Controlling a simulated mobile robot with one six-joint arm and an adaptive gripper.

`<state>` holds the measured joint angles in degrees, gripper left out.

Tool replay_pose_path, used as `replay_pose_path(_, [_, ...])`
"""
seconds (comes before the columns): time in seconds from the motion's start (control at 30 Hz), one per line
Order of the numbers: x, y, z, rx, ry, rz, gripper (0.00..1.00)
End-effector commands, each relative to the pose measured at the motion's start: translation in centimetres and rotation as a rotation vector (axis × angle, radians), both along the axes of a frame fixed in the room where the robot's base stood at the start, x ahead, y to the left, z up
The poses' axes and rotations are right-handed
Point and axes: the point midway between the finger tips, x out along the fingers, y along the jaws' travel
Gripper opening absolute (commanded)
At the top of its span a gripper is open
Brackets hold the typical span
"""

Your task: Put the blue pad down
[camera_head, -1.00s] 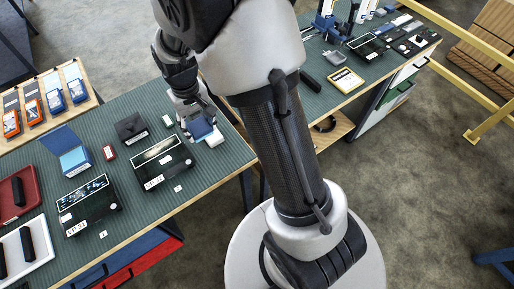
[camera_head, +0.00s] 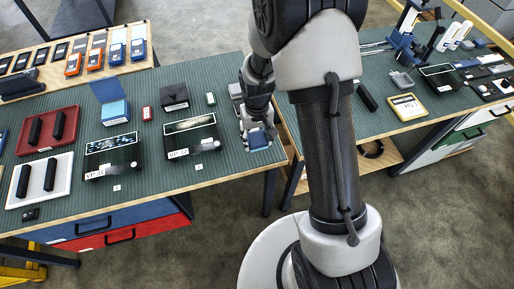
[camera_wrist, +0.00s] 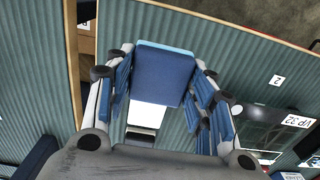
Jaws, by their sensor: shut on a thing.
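The blue pad (camera_wrist: 165,75) is a square block with a lighter blue far edge. In the wrist view it sits between the fingers of my gripper (camera_wrist: 161,82), which is shut on it. In the head view the pad (camera_head: 260,138) and my gripper (camera_head: 257,131) are over the green ribbed table (camera_head: 222,165), near its right end and right of the black VP 32 box (camera_head: 190,150). I cannot tell whether the pad touches the table. A white piece (camera_wrist: 147,117) shows below the pad in the wrist view, partly hidden by it.
A black VP 31 box (camera_head: 112,165), an open blue box (camera_head: 114,113) and a red tray (camera_head: 48,132) stand to the left. A second table (camera_head: 375,122) lies right across a gap. Bare green surface lies along the table's front edge.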

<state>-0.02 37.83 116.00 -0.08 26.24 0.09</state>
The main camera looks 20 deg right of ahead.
Motion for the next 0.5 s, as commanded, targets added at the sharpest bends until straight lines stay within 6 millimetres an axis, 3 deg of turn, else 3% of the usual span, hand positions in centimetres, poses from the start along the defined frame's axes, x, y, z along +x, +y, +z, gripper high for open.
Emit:
replay_pose_path(0.17, [0.0, 0.0, -1.2, 0.0, -0.001, 0.0, 0.27])
replay_pose_path(0.4, [0.0, 0.0, -4.7, 0.0, 0.001, 0.0, 0.27])
replay_pose_path(0.5, [0.0, 0.0, -5.1, 0.0, -0.001, 0.0, 0.27])
